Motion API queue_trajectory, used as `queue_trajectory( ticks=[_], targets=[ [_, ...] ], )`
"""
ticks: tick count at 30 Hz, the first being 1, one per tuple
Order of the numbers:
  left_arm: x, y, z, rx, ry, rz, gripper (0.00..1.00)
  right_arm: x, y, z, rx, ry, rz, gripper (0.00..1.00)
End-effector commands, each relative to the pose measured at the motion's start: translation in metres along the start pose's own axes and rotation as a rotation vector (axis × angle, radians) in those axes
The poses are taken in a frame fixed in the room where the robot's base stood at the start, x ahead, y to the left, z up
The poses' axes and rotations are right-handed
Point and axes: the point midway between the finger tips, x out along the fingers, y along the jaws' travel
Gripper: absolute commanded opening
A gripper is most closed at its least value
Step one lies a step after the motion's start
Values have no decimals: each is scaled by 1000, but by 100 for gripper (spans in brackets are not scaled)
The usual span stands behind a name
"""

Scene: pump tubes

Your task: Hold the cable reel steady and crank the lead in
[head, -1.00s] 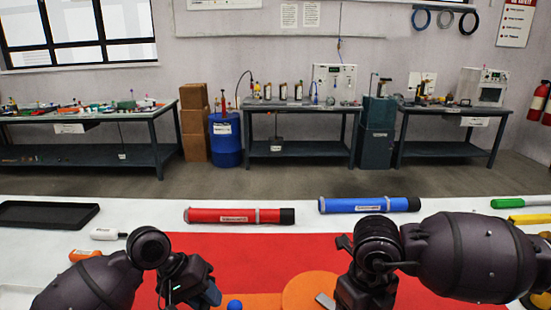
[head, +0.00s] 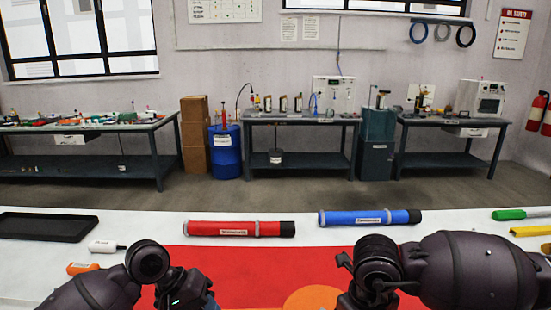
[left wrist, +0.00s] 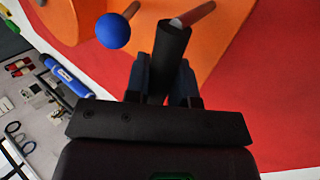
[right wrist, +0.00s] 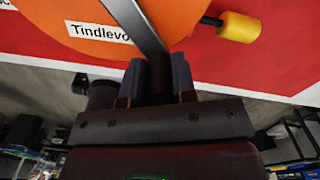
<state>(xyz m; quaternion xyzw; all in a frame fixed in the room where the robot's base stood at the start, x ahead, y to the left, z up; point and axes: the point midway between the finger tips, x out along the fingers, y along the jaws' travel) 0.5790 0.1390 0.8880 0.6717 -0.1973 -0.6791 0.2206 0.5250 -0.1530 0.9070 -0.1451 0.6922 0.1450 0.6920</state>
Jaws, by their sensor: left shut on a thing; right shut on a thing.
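The cable reel is orange, and its round top (head: 312,298) shows at the bottom edge of the head view. Its labelled disc (right wrist: 65,22) fills the top of the right wrist view. A flat metal crank arm (right wrist: 135,22) crosses it. My right gripper (right wrist: 158,75) is shut at the arm's end, on a dark crank knob mostly hidden between the fingers. My left gripper (left wrist: 167,75) is shut on a black grip (left wrist: 170,45) by the reel's orange frame (left wrist: 150,30). A blue ball (left wrist: 113,31) and a yellow cylinder (right wrist: 238,27) sit near the reel.
The reel is over a red mat (head: 255,265) on a white table. Behind it lie a red tube (head: 235,229) and a blue tube (head: 365,217). A black tray (head: 45,226) is left; green (head: 510,214) and yellow (head: 530,230) items are right.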

Motion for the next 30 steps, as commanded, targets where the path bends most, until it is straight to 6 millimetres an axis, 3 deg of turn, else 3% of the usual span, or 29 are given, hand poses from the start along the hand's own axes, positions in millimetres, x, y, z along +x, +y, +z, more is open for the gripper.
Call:
queue_trajectory(
  ticks=[16, 30],
  targets=[
    [0, 1, 0, 2, 0, 2, 0, 7, 1, -1, 5, 4, 0, 3],
    [0, 1, 0, 2, 0, 3, 0, 8, 12, -5, 141, 8, 1, 3]
  ],
)
